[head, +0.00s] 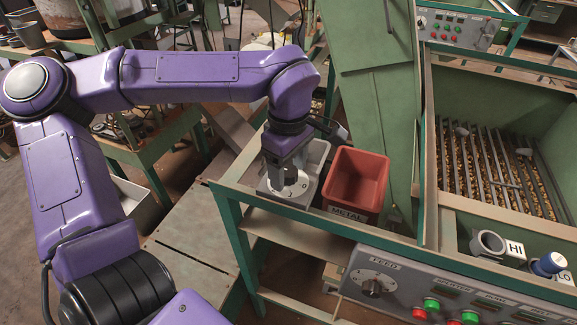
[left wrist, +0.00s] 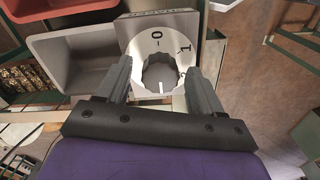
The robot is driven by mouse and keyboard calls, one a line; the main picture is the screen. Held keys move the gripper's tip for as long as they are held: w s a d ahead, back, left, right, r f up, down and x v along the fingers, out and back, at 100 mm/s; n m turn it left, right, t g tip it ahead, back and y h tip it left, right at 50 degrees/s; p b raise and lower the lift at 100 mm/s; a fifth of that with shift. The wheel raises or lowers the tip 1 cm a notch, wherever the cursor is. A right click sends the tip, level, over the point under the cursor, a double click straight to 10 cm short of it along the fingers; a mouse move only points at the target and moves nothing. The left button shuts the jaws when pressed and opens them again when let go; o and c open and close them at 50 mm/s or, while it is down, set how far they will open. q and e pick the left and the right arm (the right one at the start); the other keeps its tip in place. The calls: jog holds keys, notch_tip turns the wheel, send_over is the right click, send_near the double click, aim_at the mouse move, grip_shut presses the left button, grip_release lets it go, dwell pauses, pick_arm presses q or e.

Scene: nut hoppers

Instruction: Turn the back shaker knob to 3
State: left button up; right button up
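The back shaker knob is a grey fluted dial on a small light-grey box (left wrist: 138,28) at the table's back left corner. In the left wrist view the knob (left wrist: 159,70) has a white line pointing toward the bottom of the picture. The marks 0 and 1 show beside it; marks further round are hidden or unclear. My left gripper (head: 287,172) points down over the box in the head view. In the left wrist view my left gripper (left wrist: 160,82) is open, one finger on each side of the knob, with gaps visible. My right gripper is not in view.
A red bin (head: 356,183) labelled METAL stands just right of the box, with a grey bin (left wrist: 68,60) beside it. A panel (head: 420,292) with a FEED knob (head: 373,287) and buttons runs along the front. A green hopper (head: 500,90) with a grate is at right.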

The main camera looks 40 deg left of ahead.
aim_at(288, 170)
pick_arm(q)
notch_tip(288, 170, up, 11)
jog(key=b, duration=0.1)
jog(key=shift+f+b, duration=0.2)
jog(key=shift+b, duration=0.15)
dwell(0.5)
